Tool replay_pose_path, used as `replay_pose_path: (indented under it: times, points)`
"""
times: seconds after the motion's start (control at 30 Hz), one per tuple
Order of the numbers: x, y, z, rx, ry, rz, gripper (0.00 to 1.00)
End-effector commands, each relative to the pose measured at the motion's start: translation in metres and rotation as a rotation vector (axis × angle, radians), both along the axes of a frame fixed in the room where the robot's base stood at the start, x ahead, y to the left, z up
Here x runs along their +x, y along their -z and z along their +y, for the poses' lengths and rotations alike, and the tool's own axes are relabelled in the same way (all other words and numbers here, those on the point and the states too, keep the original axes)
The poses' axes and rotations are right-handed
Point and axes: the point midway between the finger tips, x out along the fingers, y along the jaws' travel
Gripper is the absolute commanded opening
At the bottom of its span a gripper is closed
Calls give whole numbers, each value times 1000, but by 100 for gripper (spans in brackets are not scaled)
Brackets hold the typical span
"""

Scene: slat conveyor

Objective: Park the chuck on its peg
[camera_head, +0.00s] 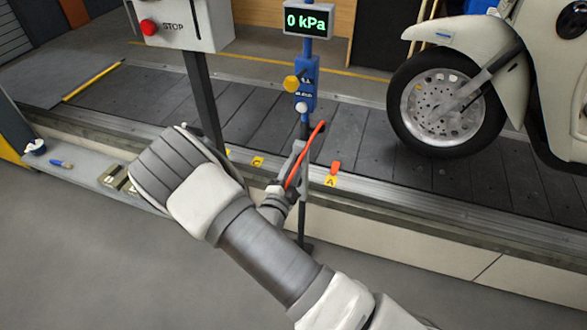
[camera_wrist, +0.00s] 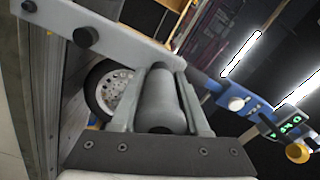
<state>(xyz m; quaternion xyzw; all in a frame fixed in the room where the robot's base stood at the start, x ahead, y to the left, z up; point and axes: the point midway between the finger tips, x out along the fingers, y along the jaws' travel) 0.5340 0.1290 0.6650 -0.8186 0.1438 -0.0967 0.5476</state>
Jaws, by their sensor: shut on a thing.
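My gripper (camera_head: 284,190) is beside the lower part of the air post, in front of the conveyor edge. In the wrist view its two pale fingers (camera_wrist: 163,85) are shut on a grey cylinder, which looks like the chuck (camera_wrist: 163,103). In the head view the chuck is too small and covered to make out. A red hose (camera_head: 305,155) curves up beside my gripper. The blue air unit (camera_head: 306,80) on the post has a white round-ended stub, perhaps the peg (camera_head: 302,107), above my gripper. This stub also shows in the wrist view (camera_wrist: 236,104), apart from the chuck.
A yellow knob (camera_head: 291,83) sticks out from the air unit, below a "0 kPa" display (camera_head: 305,21). A grey bar (camera_wrist: 105,38) with black knobs lies close beyond my fingers. The STOP box (camera_head: 175,24) stands left; a scooter wheel (camera_head: 436,103) stands on the slat conveyor (camera_head: 365,155).

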Motion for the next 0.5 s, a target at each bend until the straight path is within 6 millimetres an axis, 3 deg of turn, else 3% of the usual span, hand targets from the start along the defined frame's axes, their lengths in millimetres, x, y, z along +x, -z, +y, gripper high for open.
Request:
replay_pose_path:
  times: [0.5]
  points:
    - [8, 0, -3, 0, 1, -1, 0]
